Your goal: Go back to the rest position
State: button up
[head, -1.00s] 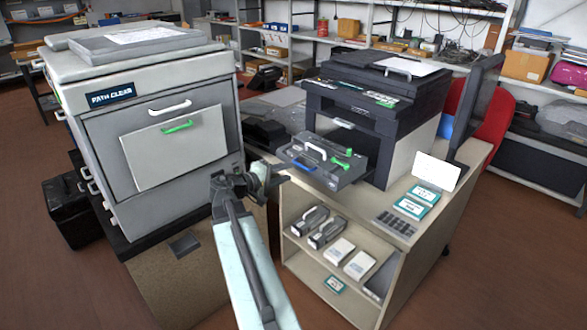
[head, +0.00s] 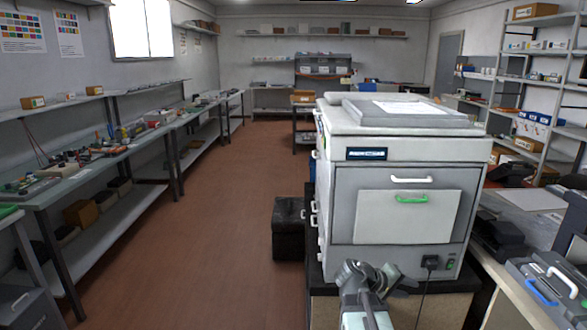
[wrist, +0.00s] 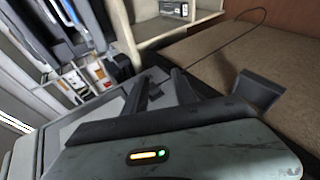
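My gripper (head: 378,278) is at the bottom of the head view, in front of the grey copier (head: 396,205). In the wrist view its two dark fingers (wrist: 160,82) stand apart with a gap between them, and I see nothing held. The copier has a white handle and a green handle on its front panel. At the right edge of the head view is a dark toner unit (head: 548,290) with a white handle and a blue part, cut off by the frame.
A long workbench (head: 95,165) with tools runs along the left wall. A black case (head: 288,228) stands on the floor beside the copier. Shelves (head: 535,75) fill the right side. The brown floor (head: 215,235) between bench and copier is clear.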

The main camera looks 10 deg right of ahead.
jog(key=s+a+f+g+y, duration=0.1)
jog(key=a+f+y, duration=0.3)
jog(key=a, duration=0.7)
jog(key=s+a+f+y, duration=0.2)
jog(key=a+f+y, duration=0.2)
jog(key=a, duration=0.7)
jog(key=s+a+f+g+y, duration=0.1)
jog(key=a+f+y, duration=0.3)
jog(key=a, duration=0.7)
notch_tip(320, 180, up, 13)
jog(key=d+p, duration=0.1)
jog(key=p, duration=1.1)
jog(key=shift+w+p, duration=0.25)
jog(key=shift+p, duration=0.1)
